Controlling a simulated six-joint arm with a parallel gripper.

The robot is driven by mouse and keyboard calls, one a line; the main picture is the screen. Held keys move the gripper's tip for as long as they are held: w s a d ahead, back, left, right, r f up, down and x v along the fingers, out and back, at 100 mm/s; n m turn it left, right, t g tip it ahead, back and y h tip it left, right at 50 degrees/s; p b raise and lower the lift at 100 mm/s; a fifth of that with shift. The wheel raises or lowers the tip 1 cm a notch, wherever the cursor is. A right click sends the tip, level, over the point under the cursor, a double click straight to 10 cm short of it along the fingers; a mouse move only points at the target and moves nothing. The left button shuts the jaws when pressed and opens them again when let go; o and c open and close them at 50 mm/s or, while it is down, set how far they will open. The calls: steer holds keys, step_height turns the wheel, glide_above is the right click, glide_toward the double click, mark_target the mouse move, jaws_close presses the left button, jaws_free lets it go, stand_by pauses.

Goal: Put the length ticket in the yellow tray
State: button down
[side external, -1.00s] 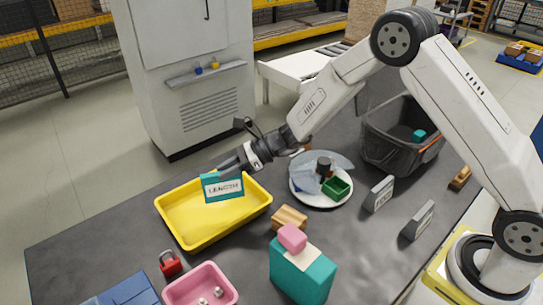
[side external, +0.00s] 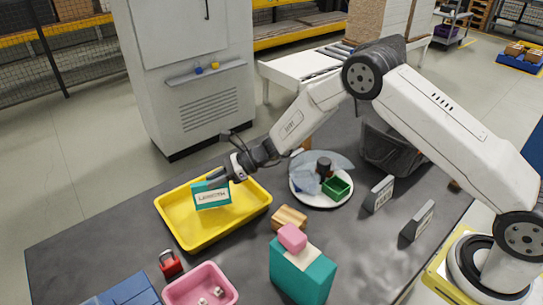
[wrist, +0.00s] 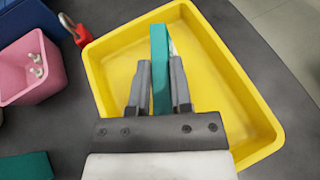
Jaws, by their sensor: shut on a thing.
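The length ticket (side external: 212,196) is a teal block with a white face reading LENGTH. My gripper (side external: 218,178) is shut on it. In the wrist view the ticket (wrist: 160,62) shows edge-on between the two fingers of my gripper (wrist: 159,85). The yellow tray (side external: 182,236) lies on the dark table, and the ticket is over its inside, upright. In the wrist view the tray (wrist: 262,118) surrounds the ticket, and no other thing shows in it. I cannot tell whether the ticket touches the tray floor.
A red padlock (side external: 171,264) and a pink bin (side external: 196,290) stand in front of the tray. A wooden block (side external: 289,218) and a teal box (side external: 302,277) are to its right. A white plate (side external: 318,202) holds several items. Two grey signs (side external: 379,194) stand further right.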

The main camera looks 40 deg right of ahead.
mark_target(216, 188)
steer(key=shift+f, duration=1.55)
steer(key=shift+f, duration=0.15)
steer(key=c, duration=0.5)
jaws_free()
steer(key=shift+c, duration=0.2)
steer(key=v, duration=1.2)
